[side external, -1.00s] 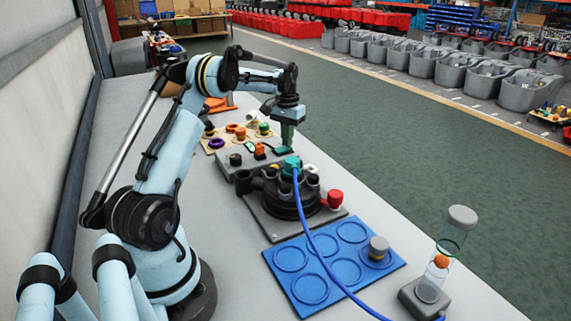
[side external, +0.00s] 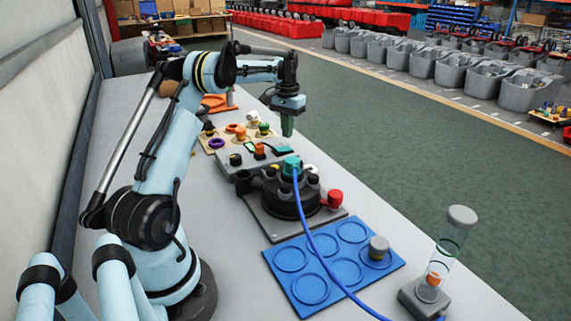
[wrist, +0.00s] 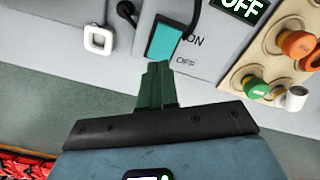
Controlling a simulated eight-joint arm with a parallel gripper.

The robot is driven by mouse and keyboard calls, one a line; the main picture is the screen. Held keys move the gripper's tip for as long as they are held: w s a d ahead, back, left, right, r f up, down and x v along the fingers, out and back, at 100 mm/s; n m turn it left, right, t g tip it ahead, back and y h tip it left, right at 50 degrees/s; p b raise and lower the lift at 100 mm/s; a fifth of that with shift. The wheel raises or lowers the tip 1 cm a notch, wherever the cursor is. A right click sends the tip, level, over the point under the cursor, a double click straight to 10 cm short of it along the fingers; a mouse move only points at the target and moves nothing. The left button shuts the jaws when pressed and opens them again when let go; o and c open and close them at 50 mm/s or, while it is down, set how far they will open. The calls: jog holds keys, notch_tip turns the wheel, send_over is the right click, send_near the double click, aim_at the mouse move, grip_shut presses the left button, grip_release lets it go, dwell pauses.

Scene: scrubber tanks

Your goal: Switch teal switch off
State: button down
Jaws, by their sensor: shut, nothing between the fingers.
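The teal switch (wrist: 163,42) is a flat teal paddle on a light grey panel in the wrist view. Its free end lies towards the OFF marking, and ON is printed higher beside it. A small display (wrist: 240,8) on the panel reads OFF in light letters. In the side view, the teal switch (side external: 281,147) shows small on the grey box. My gripper (wrist: 157,68) is shut and empty, its dark green fingers just short of the paddle's end in the picture. In the side view my gripper (side external: 287,134) hangs above the panel, apart from it.
A black hub (side external: 292,196) with a teal fitting and blue hose stands in front of the panel. A beige board with coloured knobs (wrist: 262,86) sits beside it. A blue tray (side external: 322,262) and a clear tube (side external: 446,245) are nearer the camera.

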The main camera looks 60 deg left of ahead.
aim_at(289, 149)
jog(key=shift+r, duration=1.75)
jog(key=d+r+m+t, duration=0.1)
jog(key=d+r, duration=0.2)
jog(key=d, duration=0.3)
jog(key=s+d+r+m+t+y, duration=0.1)
jog(key=d+r, duration=0.1)
jog(key=d, duration=0.5)
jog(key=d+r+m+t, duration=0.1)
jog(key=d+r, duration=0.2)
jog(key=d, duration=0.3)
jog(key=s+d+f+m+t, duration=0.1)
jog(key=s+d+f+t, duration=0.1)
jog(key=s+d, duration=0.3)
jog(key=s+d+f+m+t+h, duration=0.1)
jog(key=s+d+f, duration=0.3)
jog(key=d, duration=0.6)
jog(key=s+m+t, duration=0.1)
jog(key=s, duration=0.1)
jog(key=shift+s+d, duration=0.25)
jog(key=shift+s, duration=0.05)
